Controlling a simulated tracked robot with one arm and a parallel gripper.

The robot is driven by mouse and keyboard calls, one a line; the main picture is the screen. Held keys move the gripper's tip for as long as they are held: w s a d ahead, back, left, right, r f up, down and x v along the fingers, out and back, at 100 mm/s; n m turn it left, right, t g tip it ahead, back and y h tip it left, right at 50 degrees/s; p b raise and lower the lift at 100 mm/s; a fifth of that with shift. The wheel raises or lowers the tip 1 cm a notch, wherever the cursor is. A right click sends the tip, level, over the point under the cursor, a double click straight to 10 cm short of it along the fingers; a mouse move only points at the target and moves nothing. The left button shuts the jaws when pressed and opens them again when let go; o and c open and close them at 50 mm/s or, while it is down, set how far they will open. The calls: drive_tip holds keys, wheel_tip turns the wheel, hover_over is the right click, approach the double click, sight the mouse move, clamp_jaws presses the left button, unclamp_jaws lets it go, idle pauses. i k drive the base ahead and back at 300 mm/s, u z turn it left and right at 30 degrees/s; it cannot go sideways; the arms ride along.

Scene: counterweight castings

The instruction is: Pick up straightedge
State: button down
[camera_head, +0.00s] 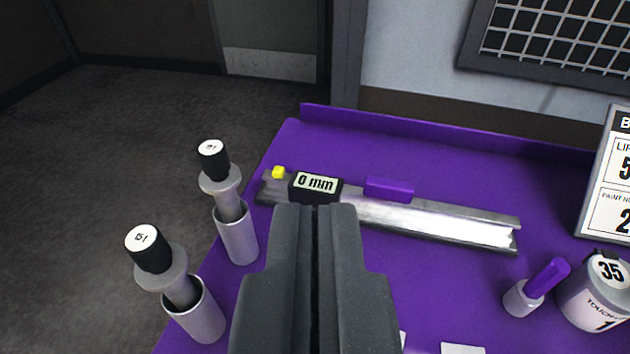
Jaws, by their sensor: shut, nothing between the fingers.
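The straightedge (440,222) is a long silver metal bar lying on the purple table top. It runs from the upper left to the right, with a purple block (389,188) on it. A black display reading "0 mm" (315,186) and a small yellow knob (279,172) are at its left end. My gripper (316,208) is shut and empty, with its fingers pressed together. Its tips appear just below the display in the picture and hide part of the bar's lower edge. I cannot tell whether they touch it.
Two black-capped tools stand in grey holders (237,237) (198,312) along the table's left edge. At right are a can marked 35 (596,293), a small purple-handled item (538,285) and a sign (609,185). The purple table (440,290) has a raised back rim (420,134).

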sight(381, 198)
drive_tip(key=k, duration=1.2)
drive_tip(key=u, duration=0.2)
drive_tip(key=i, duration=1.8)
drive_tip(key=z, duration=0.7)
